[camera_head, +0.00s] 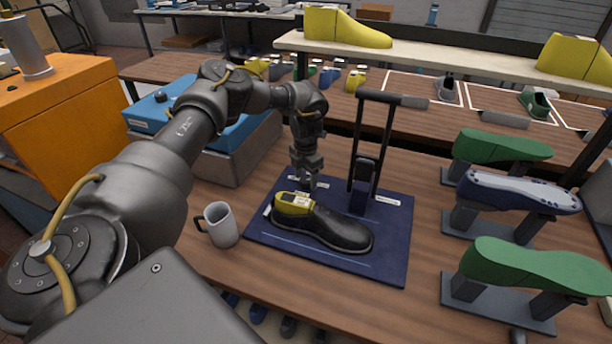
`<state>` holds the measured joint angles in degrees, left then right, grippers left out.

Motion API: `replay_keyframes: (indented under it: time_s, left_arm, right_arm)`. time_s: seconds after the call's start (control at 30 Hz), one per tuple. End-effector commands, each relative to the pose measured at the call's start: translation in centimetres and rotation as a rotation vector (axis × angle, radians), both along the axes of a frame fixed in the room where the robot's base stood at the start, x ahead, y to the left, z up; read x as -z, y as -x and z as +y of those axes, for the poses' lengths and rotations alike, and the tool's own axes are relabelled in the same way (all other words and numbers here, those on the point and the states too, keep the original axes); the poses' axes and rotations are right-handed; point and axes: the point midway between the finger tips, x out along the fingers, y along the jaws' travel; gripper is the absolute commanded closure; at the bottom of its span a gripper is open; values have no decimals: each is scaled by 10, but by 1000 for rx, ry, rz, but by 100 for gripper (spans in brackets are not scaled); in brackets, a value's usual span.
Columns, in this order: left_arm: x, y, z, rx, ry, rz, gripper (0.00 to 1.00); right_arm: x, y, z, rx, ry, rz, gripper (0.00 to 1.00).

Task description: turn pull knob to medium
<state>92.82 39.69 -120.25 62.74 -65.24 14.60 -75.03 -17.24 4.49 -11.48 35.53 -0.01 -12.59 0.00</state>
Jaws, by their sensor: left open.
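A black lever stand (364,180) with a tall handle frame stands on a dark blue board (385,250). White labels lie on the board, too small to read. A black shoe (345,232) with a yellow last (293,202) in its heel end lies on the board. No part is clearly a pull knob, and I cannot read any setting; a small dark knob-like part (160,97) sits on a blue box. My left gripper (307,186) points down, open, just behind the yellow last and left of the stand. I cannot tell whether it touches anything. My right gripper is out of view.
A grey mug (221,225) stands left of the board. Green lasts (530,268) and a patterned grey-blue one (520,192) rest on stands at right. The blue-topped box (215,138) is behind my left arm. A shelf (430,60) with yellow lasts crosses the back.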

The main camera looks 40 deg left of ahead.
Motion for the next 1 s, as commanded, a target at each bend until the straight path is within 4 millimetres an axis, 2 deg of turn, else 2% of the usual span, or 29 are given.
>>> replay_keyframes:
  time_s: [0.3, 0.6, 0.67, 1.0]
  left_arm:
    - [3, 0, 0, 0, 0, 0, 42]
    - [2, 0, 0, 0, 0, 0, 81]
    - [2, 0, 0, 0, 0, 0, 87]
    - [2, 0, 0, -63, 1, -1, 86]
  right_arm:
    - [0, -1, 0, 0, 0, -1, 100]
    - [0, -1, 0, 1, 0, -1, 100]
    - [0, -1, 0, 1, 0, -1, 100]
    - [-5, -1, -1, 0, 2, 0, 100]
